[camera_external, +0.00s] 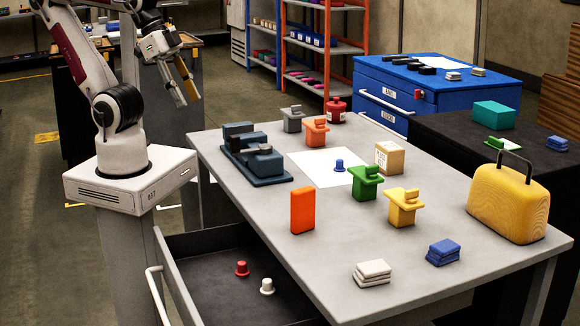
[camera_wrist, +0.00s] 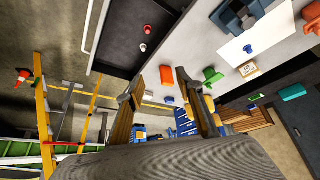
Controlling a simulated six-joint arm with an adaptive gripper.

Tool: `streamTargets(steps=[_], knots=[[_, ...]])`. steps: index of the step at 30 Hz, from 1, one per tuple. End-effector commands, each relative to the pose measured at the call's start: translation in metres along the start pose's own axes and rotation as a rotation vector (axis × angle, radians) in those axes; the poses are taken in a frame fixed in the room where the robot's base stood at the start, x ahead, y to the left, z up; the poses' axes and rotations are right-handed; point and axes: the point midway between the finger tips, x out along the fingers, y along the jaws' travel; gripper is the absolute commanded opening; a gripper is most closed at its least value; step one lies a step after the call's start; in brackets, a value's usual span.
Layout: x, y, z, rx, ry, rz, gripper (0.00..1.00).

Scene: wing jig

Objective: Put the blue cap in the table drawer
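The blue cap (camera_external: 339,165) stands on a white sheet (camera_external: 310,166) on the grey table; it also shows in the wrist view (camera_wrist: 248,49). The table drawer (camera_external: 205,243) is pulled open at the table's front left, and its dark inside shows in the wrist view (camera_wrist: 117,54). A red cap (camera_external: 242,268) and a white cap (camera_external: 267,286) are in the drawer. My gripper (camera_external: 185,90) is raised left of the table, well away from the blue cap. In the wrist view my gripper (camera_wrist: 160,84) has its fingers apart, with nothing between them.
A dark vise-like fixture (camera_external: 254,157) is left of the sheet. A wooden box (camera_external: 388,157), a green block (camera_external: 365,184), a yellow block (camera_external: 404,207) and an orange block (camera_external: 302,210) stand around it. A yellow case (camera_external: 505,203) is at the right.

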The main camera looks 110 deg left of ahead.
Motion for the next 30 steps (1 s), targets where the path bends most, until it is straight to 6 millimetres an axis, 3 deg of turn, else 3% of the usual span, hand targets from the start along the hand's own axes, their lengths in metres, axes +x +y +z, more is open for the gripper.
streamTargets(steps=[14,20,30], knots=[[0.004,0.000,-0.009,-0.010,0.008,0.004,0.36],[0.018,0.000,-0.032,-0.045,0.030,0.017,0.36],[0.057,-0.010,-0.089,-0.146,0.098,0.032,0.36]])
